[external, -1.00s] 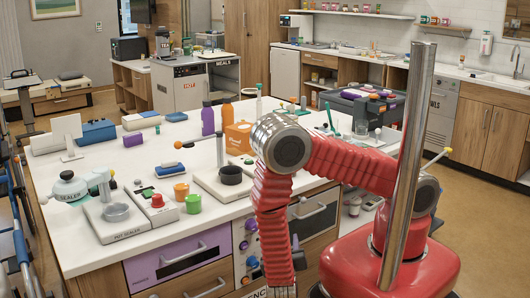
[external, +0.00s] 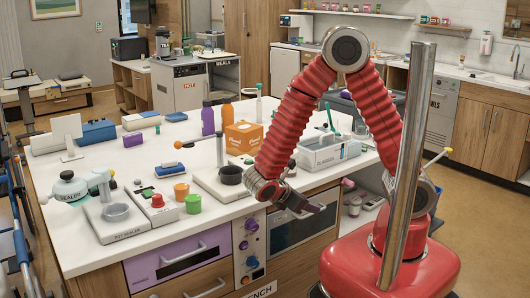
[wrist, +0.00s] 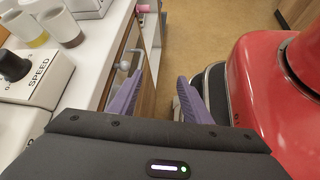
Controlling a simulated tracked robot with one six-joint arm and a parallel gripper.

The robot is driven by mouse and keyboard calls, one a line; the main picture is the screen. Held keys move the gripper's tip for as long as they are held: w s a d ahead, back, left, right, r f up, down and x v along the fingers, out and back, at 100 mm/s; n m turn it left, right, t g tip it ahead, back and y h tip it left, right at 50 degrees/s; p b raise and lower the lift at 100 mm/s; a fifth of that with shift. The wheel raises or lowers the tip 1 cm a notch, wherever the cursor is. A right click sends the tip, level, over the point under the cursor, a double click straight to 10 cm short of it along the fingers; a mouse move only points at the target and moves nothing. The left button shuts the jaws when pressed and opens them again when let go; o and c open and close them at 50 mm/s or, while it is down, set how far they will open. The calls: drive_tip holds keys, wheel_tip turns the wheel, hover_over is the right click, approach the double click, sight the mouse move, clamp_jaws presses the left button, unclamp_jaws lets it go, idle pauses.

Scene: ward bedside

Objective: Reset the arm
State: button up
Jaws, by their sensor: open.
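My gripper (external: 315,212) hangs at the end of the red arm, in front of the bench's front edge in the external view. In the wrist view my gripper (wrist: 160,104) shows two purple fingers spread apart with only floor and the bench side between and beyond them. It is open and empty. My arm is bent with its elbow high and its forearm sloping down to the left. The wrist is close to the drawer and oven fronts; I cannot tell the exact gap.
Open floor (wrist: 205,40) lies beyond my fingers.

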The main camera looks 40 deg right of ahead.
drive_tip(key=s+d+r+m+t+y, duration=0.1)
drive_tip(key=d+r+m+y, duration=0.3)
drive_tip(key=r+m, duration=0.4)
drive_tip(key=s+d+r+m+t+y, duration=0.1)
drive_tip(key=d+r+m+y, duration=0.3)
drive_tip(key=r+m, duration=0.5)
wheel_tip(320, 180, up, 4)
drive_tip(key=t+y, duration=0.1)
drive_tip(key=y, duration=0.1)
drive_tip(key=shift+s+r+t+y, duration=0.15)
drive_tip(key=shift+s+t+y, duration=0.05)
drive_tip(key=shift+t+y, duration=0.2)
